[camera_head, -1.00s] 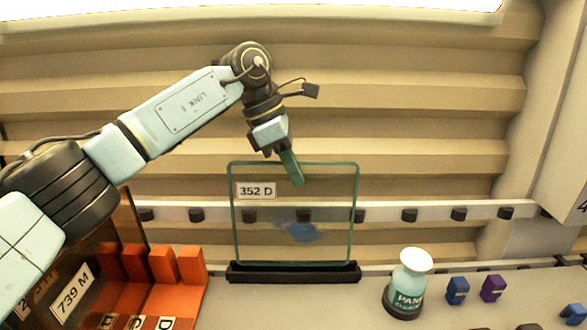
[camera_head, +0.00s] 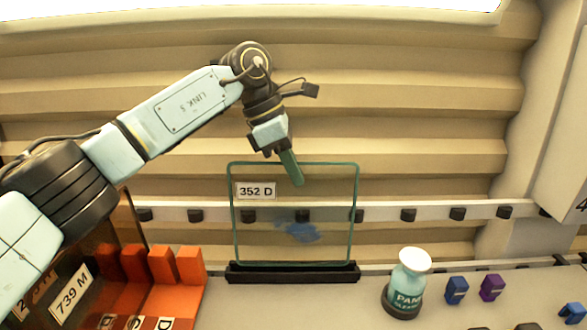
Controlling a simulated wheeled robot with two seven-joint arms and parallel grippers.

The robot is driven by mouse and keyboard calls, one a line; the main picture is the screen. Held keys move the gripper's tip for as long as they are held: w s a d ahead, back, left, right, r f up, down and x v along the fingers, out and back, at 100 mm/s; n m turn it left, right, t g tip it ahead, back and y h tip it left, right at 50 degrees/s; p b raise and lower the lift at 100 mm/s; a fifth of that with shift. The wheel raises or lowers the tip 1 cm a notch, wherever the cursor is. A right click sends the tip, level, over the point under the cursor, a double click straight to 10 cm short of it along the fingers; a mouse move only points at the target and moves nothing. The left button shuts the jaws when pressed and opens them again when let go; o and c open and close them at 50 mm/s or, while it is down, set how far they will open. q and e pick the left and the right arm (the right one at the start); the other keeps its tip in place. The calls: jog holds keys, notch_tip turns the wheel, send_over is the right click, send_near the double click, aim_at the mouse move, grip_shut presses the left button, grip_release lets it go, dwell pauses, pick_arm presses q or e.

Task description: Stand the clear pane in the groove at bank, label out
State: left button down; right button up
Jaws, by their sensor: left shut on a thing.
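The clear pane (camera_head: 330,190) stands upright with its lower edge at the dark grooved base (camera_head: 292,272). I cannot tell how deep the edge sits in the groove. Its label "352 D" (camera_head: 256,191) faces me and reads upright at the upper left. A blue smear (camera_head: 300,232) shows on or behind the lower middle of the pane. My left gripper (camera_head: 291,168) comes down from above and is shut on the pane's top edge, with a green finger over the glass. My right gripper is not in view.
An orange rack (camera_head: 170,290) with a dark pane labelled "739 M" (camera_head: 72,293) stands at the left. A pane cleaner bottle (camera_head: 408,285), a blue block (camera_head: 456,290) and a purple block (camera_head: 491,287) stand to the right. A rail with several black knobs runs behind.

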aim_at(293, 202)
pick_arm(q)
jog(key=shift+s+f+b, duration=0.15)
jog(key=shift+f+b, duration=0.9)
jog(key=shift+f, duration=0.35)
dwell(1.6)
jog(key=c, duration=1.5)
grip_release()
jog(key=shift+c, duration=0.2)
jog(key=shift+f, duration=0.2)
jog(key=shift+a+r, duration=0.2)
jog(key=shift+r, duration=0.3)
jog(key=b+v, duration=0.1)
jog(key=v, duration=1.1)
jog(key=shift+a+r, duration=0.1)
jog(key=shift+r, duration=0.2)
